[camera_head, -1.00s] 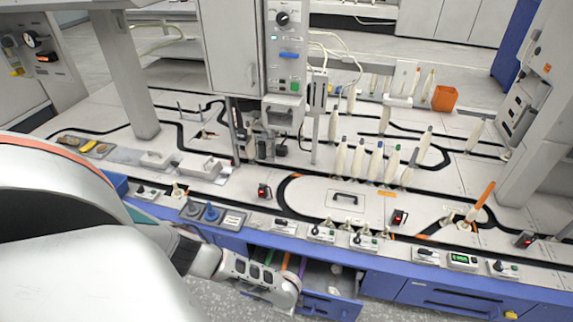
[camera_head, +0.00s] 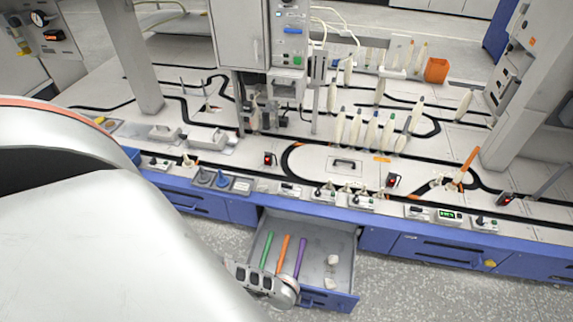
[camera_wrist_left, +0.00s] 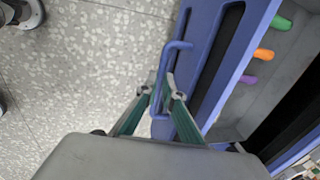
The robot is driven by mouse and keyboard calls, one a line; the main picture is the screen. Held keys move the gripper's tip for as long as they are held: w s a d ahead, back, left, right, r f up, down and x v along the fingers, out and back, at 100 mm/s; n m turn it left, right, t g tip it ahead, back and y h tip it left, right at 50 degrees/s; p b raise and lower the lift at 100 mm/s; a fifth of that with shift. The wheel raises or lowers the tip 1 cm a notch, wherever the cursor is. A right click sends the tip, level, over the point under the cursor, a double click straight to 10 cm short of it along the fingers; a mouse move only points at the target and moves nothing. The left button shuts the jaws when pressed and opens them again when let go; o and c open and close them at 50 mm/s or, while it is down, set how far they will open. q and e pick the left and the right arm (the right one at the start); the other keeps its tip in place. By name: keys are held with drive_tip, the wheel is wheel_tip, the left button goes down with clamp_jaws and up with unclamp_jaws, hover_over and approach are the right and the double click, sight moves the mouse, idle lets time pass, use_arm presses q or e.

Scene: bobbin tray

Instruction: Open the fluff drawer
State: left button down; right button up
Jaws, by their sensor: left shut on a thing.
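The fluff drawer (camera_head: 345,255) is pulled well out from the blue bench front. It is a grey-lined tray with a blue front, which also shows in the left wrist view (camera_wrist_left: 206,62). Inside lie a green stick (camera_head: 266,250), an orange stick (camera_head: 283,254), a purple stick (camera_head: 300,258) and white fluff pieces (camera_head: 331,260) on the right side. My left gripper (camera_wrist_left: 160,92) is shut on the drawer's blue bar handle (camera_wrist_left: 163,68), with its fingers on both sides of the bar. In the head view, my arm partly covers the drawer's front left corner. My right gripper is not seen.
Other blue drawers, shut, flank it on the right (camera_head: 440,250) and left (camera_head: 195,203). The bench top (camera_head: 225,165) above carries switches, bobbins and a black track. Speckled floor (camera_head: 420,295) is clear in front of the bench.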

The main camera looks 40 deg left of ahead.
use_arm(q)
drive_tip(key=shift+s+f, duration=0.1)
drive_tip(key=shift+s, duration=0.1)
drive_tip(key=c, duration=2.2)
unclamp_jaws()
drive_tip(key=shift+o, duration=0.2)
drive_tip(key=shift+w, duration=0.1)
wheel_tip(320, 180, up, 12)
drive_tip(key=s+d, duration=0.1)
drive_tip(key=s, duration=0.1)
drive_tip(key=shift+d+f, duration=0.1)
